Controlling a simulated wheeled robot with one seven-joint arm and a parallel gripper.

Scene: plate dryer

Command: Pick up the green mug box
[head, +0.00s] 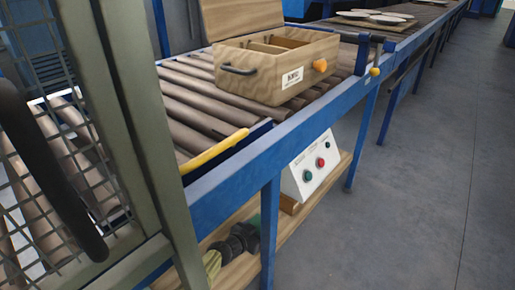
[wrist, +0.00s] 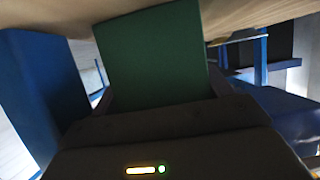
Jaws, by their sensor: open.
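The green mug box (wrist: 152,58) fills the middle of the wrist view, with its flat dark green face close to my gripper. In the head view only a small green patch (head: 255,220) shows on the lower shelf, beside a blue table leg; the rest is hidden by my gripper and the leg. My gripper (head: 243,236) is low under the conveyor at the shelf. In the wrist view my gripper (wrist: 160,102) is open, with dark fingers near both sides of the green face. I cannot tell whether they touch it.
The wooden lower shelf (head: 281,226) bears a white control box (head: 310,170) with buttons. Above is the roller conveyor (head: 192,104) with a blue frame, carrying an open wooden box (head: 262,75). A mesh gate (head: 149,130) stands at left. The grey floor (head: 420,170) at right is clear.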

